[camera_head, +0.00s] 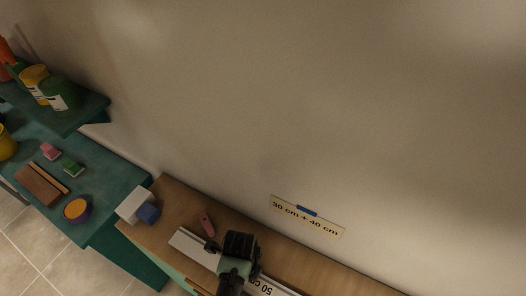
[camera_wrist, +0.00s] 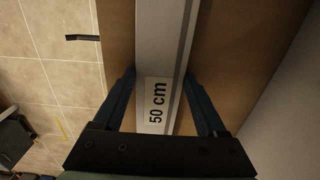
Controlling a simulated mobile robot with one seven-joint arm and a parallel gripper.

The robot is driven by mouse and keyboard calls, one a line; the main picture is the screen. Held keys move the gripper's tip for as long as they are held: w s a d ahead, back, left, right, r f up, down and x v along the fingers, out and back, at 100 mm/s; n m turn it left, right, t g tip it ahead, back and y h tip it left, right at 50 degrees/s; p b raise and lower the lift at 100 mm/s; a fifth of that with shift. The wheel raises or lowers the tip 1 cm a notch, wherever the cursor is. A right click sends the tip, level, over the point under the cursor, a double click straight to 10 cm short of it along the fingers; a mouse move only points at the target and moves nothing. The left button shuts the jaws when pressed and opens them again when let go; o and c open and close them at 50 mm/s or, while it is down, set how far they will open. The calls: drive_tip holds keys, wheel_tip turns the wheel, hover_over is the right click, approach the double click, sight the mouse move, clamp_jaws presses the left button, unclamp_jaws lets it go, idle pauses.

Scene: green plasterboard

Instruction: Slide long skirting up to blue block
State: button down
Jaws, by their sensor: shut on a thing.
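The long skirting is a white strip (camera_head: 191,246) lying along the wooden bench top, with a "50 cm" label that also shows in the wrist view (camera_wrist: 160,50). My gripper (camera_head: 236,262) is over the strip, and in the wrist view its two fingers (camera_wrist: 160,84) stand one on each side of it, shut on it near the label. The blue block (camera_head: 149,212) sits at the left end of the bench against a white block (camera_head: 134,204). A gap of bare wood lies between the strip's left end and the blue block.
A red-pink object (camera_head: 207,224) lies on the bench (camera_head: 174,199) just behind the strip. A "30 cm + 40 cm" sign (camera_head: 305,216) is on the wall side. A green table (camera_head: 112,172) with several small items stands at left, below a green shelf (camera_head: 75,118).

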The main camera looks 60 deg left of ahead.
sight(218, 260)
drive_tip(key=shift+s+a+b, duration=0.25)
drive_tip(key=shift+s+a, duration=0.5)
drive_tip(key=shift+a, duration=0.5)
drive_tip(key=shift+s+a+b, duration=0.25)
drive_tip(key=shift+s+a, duration=0.55)
drive_tip(key=shift+a, duration=0.45)
drive_tip(key=shift+s+a+b, duration=0.25)
drive_tip(key=shift+s+a, duration=0.5)
drive_tip(key=shift+a, duration=0.5)
drive_tip(key=shift+w+d, duration=0.1)
drive_tip(key=shift+d, duration=0.05)
unclamp_jaws()
wheel_tip(218, 260, up, 13)
drive_tip(key=shift+b, duration=0.45)
